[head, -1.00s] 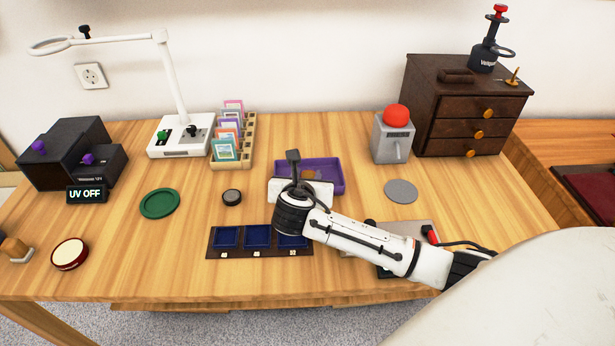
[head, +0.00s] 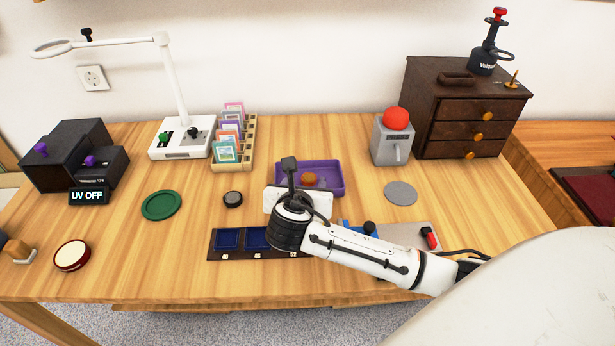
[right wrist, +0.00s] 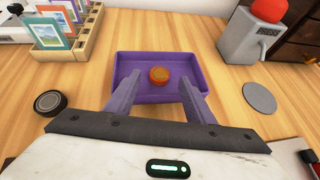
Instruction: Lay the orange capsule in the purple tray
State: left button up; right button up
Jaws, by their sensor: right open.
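The orange capsule (head: 309,179) lies in the purple tray (head: 334,188) and looks like a small round orange disc. In the right wrist view the capsule (right wrist: 159,75) rests on the floor of the tray (right wrist: 190,63), near its middle. My right gripper (right wrist: 159,92) is open, with its two fingers apart at the tray's near side and the capsule beyond and between them, untouched. In the head view the white gripper body hides the tray's front left part. My left gripper is not in view.
A dark panel with blue compartments (head: 228,239) lies in front of the tray. A rack of framed prints (head: 230,150) stands left, a grey box with a red dome (head: 392,140) right. A dark round puck (head: 232,199) and a grey disc (head: 400,193) lie at either side.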

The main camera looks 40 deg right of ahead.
jog(key=v, duration=0.7)
jog(key=shift+s+a+p, duration=0.1)
jog(key=shift+s+p, duration=0.1)
jog(key=shift+p, duration=0.15)
